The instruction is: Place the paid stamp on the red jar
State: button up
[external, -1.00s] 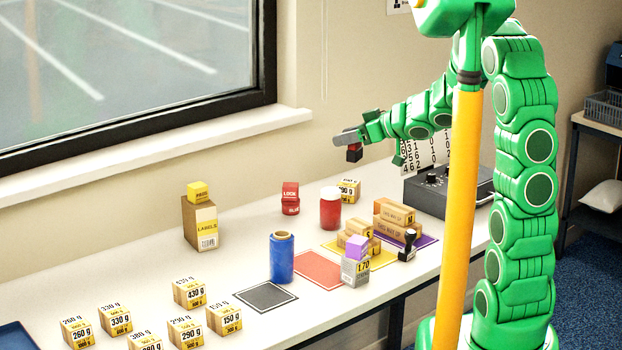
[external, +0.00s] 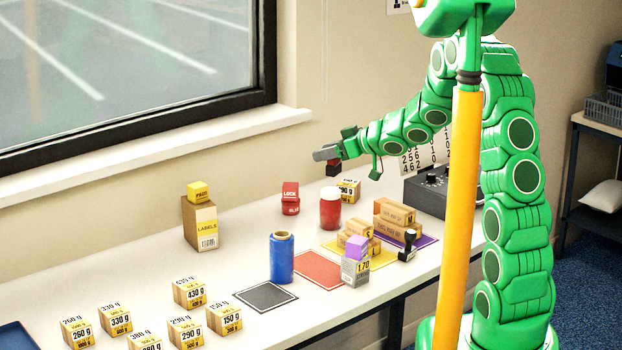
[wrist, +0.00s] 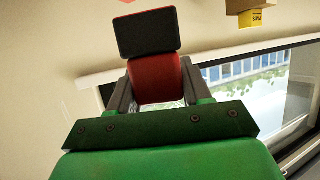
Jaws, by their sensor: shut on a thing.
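The red jar (external: 330,210) with a whitish top stands upright on the white counter in the external view. My gripper (external: 328,155) is above the jar and apart from it, near the wall. It is shut on a small red and black block (external: 333,167), seemingly the paid stamp; no lettering on it can be read. In the wrist view the block's red body (wrist: 157,84) sits between the fingers of my gripper (wrist: 157,92), with a black flat end (wrist: 148,33) outward. The jar cannot be made out in the wrist view.
Red blocks (external: 290,198) stand left of the jar, a marked box (external: 348,189) behind it. Several weight boxes (external: 188,292) fill the left counter.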

jog(key=shift+w+a+f, duration=0.35)
jog(key=shift+w+f, duration=0.2)
jog(key=shift+f, duration=0.15)
jog(key=shift+w+f, duration=0.15)
jog(key=shift+f, duration=1.55)
jog(key=shift+f, duration=0.1)
jog(key=o, duration=1.1)
jog(key=shift+c, duration=0.2)
jog(key=shift+d+r, duration=0.15)
jog(key=shift+r, duration=0.1)
jog(key=v, duration=1.1)
jog(key=shift+s+d, duration=0.25)
jog(key=shift+s, duration=0.05)
